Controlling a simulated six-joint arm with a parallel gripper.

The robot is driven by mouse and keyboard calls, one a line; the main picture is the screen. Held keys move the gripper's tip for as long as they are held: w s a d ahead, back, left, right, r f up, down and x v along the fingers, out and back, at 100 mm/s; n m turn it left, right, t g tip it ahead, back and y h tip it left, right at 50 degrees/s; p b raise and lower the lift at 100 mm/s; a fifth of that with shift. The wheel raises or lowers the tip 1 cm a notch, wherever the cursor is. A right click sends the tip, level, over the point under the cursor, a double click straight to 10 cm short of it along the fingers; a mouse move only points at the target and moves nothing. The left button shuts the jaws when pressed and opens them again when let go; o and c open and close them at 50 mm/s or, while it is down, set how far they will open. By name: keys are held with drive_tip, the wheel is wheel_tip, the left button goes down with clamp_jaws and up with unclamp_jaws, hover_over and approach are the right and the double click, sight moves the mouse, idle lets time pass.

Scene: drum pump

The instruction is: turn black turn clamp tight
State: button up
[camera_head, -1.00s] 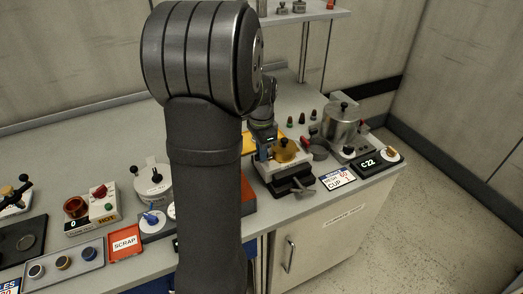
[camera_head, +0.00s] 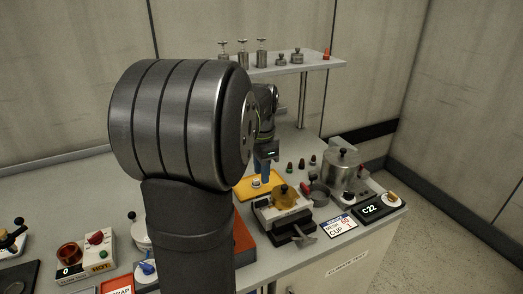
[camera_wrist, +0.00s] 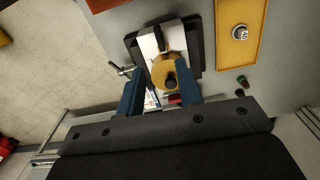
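A device with a brass lobed disc (camera_head: 286,196) and a black knob on top stands on the bench, right of my arm. In the wrist view the brass disc (camera_wrist: 161,68), its black knob (camera_wrist: 171,82) and a black bar (camera_wrist: 164,36) sit on a pale block over a black base. I cannot tell which black part is the turn clamp. A metal lever (camera_wrist: 124,71) sticks out at the base's side. My gripper (camera_wrist: 160,76) is open, its two blue fingers apart with nothing held. In the head view my gripper (camera_head: 265,170) hangs above and behind the device.
A yellow tray (camera_head: 247,188) lies behind the device; it holds a small metal piece in the wrist view (camera_wrist: 240,55). A shelf (camera_head: 300,68) stands behind.

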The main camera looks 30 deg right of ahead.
wheel_tip(320, 180, up, 7)
hover_over(261, 201)
drive_tip(key=shift+d, duration=0.1)
drive_tip(key=shift+f, duration=0.1)
idle(0.4)
wheel_tip(261, 201, down, 18)
drive_tip(key=shift+r, duration=0.25)
idle(0.3)
drive_tip(key=shift+r, duration=0.1)
